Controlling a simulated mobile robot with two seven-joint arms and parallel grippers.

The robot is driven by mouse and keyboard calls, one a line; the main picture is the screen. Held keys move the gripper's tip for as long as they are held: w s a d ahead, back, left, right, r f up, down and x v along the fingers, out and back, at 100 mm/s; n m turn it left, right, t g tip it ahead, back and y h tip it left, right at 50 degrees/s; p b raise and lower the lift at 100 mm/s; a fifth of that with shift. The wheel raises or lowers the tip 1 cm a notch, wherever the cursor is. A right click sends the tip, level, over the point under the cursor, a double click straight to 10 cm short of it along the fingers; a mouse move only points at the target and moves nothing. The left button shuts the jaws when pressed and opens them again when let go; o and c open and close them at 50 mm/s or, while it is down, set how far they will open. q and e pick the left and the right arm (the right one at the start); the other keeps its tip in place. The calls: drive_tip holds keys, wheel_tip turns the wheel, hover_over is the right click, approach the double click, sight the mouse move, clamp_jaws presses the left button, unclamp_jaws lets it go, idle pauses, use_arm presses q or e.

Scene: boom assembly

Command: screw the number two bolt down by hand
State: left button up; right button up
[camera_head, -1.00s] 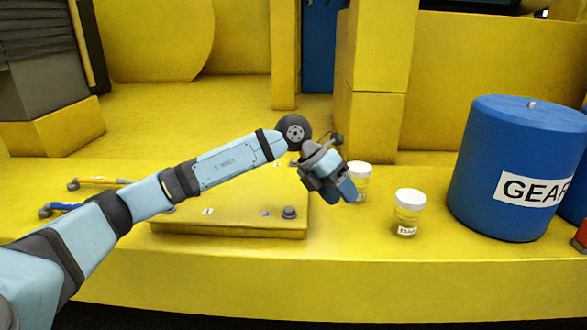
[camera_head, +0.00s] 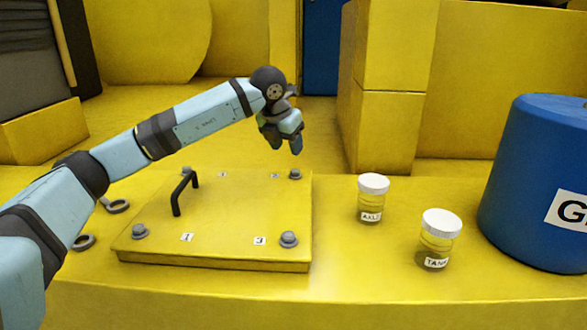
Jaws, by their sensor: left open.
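A yellow cover plate (camera_head: 215,215) lies on the yellow deck, with a black handle (camera_head: 185,192) on its left part. Grey bolts stand near its corners: front left (camera_head: 140,232), front right (camera_head: 289,239), back right (camera_head: 295,174) and back left (camera_head: 186,171). Small white labels sit beside them. The front right label (camera_head: 260,240) looks like a 3. The back labels are too small to read, so I cannot tell which bolt is number two. My left gripper (camera_head: 286,147) is open and empty, pointing down above the back right bolt and apart from it. My right gripper is out of view.
Two white-lidded jars, one labelled AXLE (camera_head: 371,200) and one TANK (camera_head: 438,240), stand right of the plate. A big blue drum (camera_head: 530,150) is at the right. Ring-ended tools (camera_head: 117,206) lie to the left, partly behind my arm. A yellow pillar (camera_head: 385,100) stands behind.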

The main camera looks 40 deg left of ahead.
sight(295, 171)
use_arm(q)
drive_tip(key=x, duration=0.8)
drive_tip(key=shift+w+f+b, duration=0.1)
drive_tip(key=shift+f+b, duration=0.1)
drive_tip(key=shift+b, duration=0.15)
drive_tip(key=c, duration=0.9)
